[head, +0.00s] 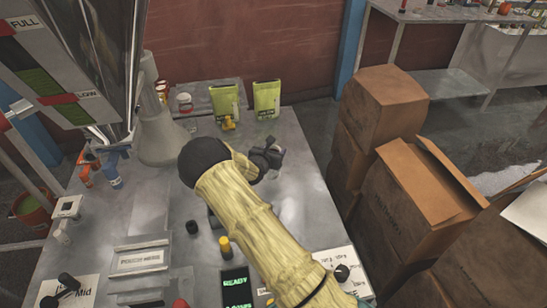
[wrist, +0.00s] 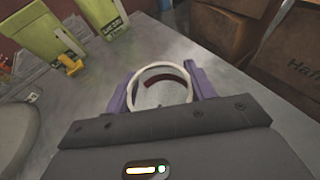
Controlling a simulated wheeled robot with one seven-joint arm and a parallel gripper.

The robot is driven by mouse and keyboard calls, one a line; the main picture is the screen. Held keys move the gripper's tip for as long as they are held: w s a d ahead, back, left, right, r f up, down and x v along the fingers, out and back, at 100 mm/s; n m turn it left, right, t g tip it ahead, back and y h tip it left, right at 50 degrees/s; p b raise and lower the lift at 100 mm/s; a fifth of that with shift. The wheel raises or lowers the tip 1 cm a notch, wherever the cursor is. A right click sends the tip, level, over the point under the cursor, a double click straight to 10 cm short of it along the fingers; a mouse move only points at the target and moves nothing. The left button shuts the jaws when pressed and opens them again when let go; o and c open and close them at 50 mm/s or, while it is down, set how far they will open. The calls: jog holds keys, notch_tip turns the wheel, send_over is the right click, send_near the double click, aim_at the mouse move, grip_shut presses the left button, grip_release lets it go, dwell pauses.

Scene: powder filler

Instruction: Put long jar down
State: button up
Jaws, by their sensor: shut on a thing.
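The long jar shows in the wrist view as an open, pale round rim (wrist: 160,65) with a clear-looking wall and a brownish inside. My gripper (wrist: 162,84) is shut on it, with a purple finger on each side. In the head view my gripper (head: 272,157) is over the far right part of the grey metal table (head: 305,215), and the jar is too small and covered to make out clearly. I cannot tell whether the jar's base touches the table.
Two green pouches (head: 224,102) (head: 266,98) stand at the table's back, with a small yellow object (head: 229,123) before them. A pale cone (head: 158,130) stands left. A yellow-topped vial (head: 225,247) stands nearer. Cardboard boxes (head: 385,105) are right of the table. Bare tabletop surrounds my gripper.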

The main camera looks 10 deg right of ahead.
jog(key=shift+f, duration=1.55)
jog(key=shift+f, duration=0.15)
jog(key=o, duration=1.3)
jog(key=shift+c, duration=0.2)
jog(key=shift+r, duration=0.25)
jog(key=v, duration=1.2)
